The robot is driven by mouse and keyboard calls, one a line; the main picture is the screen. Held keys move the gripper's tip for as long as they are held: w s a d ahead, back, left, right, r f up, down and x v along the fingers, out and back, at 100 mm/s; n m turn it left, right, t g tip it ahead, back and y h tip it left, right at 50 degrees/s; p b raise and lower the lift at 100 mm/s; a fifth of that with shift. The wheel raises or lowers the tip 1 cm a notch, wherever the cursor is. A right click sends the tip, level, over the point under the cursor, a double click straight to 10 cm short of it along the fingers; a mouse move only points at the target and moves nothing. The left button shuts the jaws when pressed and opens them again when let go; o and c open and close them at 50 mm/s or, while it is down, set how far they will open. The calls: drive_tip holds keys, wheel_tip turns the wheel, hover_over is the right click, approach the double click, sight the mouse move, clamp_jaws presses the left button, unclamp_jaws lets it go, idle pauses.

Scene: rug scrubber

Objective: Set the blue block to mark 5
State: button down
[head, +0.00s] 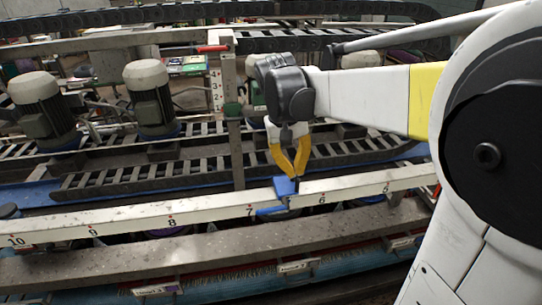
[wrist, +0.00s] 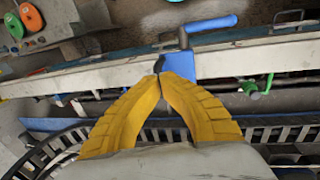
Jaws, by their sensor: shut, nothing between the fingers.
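The blue block (head: 284,187) sits on the long white numbered rail (head: 205,213), between marks 7 and 6. A blue handle (head: 270,210) sticks out from its front side toward the left. My gripper (head: 295,177) points down with its yellow fingers shut and empty, tips right at the block's top or back edge; I cannot tell if they touch. In the wrist view, the fingertips (wrist: 160,77) meet beside the blue block (wrist: 183,64), and its handle (wrist: 212,24) extends right. A label (head: 387,188) right of 6 is probably mark 5, but is hard to read.
A grey beam (head: 150,251) and a row of brushes run in front of the rail. Dark cable chains (head: 140,175) and grey motors (head: 148,92) stand behind it. A post with a red lever (head: 214,49) rises behind the rail, left of my gripper.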

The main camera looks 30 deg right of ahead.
drive_tip(key=shift+s+f, duration=0.1)
drive_tip(key=s+d+b, duration=0.1)
drive_tip(key=s+d, duration=0.1)
drive_tip(key=d, duration=0.7)
drive_tip(key=s+d+b, duration=0.1)
drive_tip(key=s+d, duration=0.2)
drive_tip(key=d, duration=0.7)
drive_tip(key=s+d+b, duration=0.1)
drive_tip(key=s+d, duration=0.2)
drive_tip(key=d, duration=0.7)
drive_tip(key=shift+s, duration=0.15)
drive_tip(key=c, duration=1.5)
unclamp_jaws()
drive_tip(key=shift+d, duration=0.3)
drive_tip(key=shift+a+r, duration=0.2)
wheel_tip(320, 180, up, 11)
drive_tip(key=a, duration=0.2)
drive_tip(key=shift+w+r, duration=0.2)
drive_tip(key=shift+w, duration=0.15)
